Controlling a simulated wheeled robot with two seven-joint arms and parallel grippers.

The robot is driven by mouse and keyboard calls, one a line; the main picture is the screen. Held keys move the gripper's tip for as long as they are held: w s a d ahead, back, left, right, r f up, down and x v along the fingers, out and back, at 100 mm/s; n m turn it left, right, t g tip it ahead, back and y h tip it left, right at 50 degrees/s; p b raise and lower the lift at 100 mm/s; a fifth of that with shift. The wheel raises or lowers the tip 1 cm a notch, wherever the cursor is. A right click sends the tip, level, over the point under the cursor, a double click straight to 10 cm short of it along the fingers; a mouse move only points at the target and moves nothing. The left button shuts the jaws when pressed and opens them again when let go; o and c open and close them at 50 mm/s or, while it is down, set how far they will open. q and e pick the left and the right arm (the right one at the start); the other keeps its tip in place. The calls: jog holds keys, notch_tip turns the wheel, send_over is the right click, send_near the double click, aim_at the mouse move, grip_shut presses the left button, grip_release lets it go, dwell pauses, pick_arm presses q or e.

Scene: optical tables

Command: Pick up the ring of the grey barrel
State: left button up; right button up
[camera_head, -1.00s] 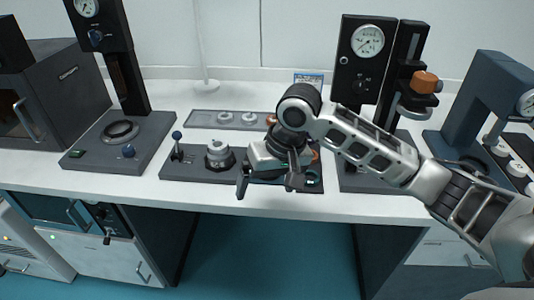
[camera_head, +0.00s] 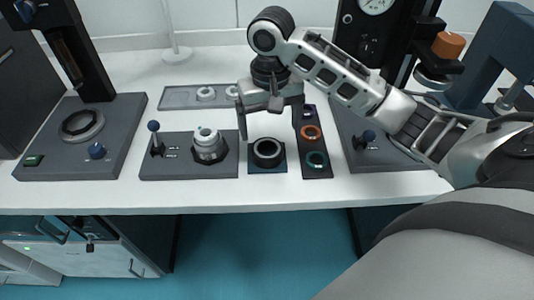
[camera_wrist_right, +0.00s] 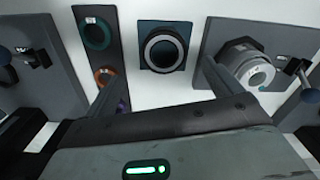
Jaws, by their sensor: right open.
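A dark ring with a pale inner edge (camera_head: 267,152) sits on a small teal square pad (camera_head: 281,168) near the table's front. It also shows in the right wrist view (camera_wrist_right: 164,50). A grey barrel (camera_head: 207,142) stands upright on a dark panel just left of it; it also shows in the right wrist view (camera_wrist_right: 247,68). My right gripper (camera_head: 269,126) is open and empty, its fingers pointing down above and behind the pad. In the wrist view the ring lies beyond and between the fingertips (camera_wrist_right: 165,70). My left gripper is out of view.
A dark strip (camera_head: 318,172) right of the pad holds purple, orange and green rings. A blue-knobbed lever (camera_head: 154,128) stands left of the barrel. Behind is a grey tray (camera_head: 175,97) with round pale parts. Tall dark instruments stand at both sides.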

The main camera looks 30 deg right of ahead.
aim_at(267, 148)
jog(key=shift+w+a+f+b, duration=0.1)
jog(key=shift+a+f+b, duration=0.1)
jog(key=shift+f, duration=1.3)
jog(key=shift+a+f+b, duration=0.1)
jog(key=shift+f+b, duration=0.1)
jog(key=shift+f, duration=1.25)
jog(key=c, duration=1.1)
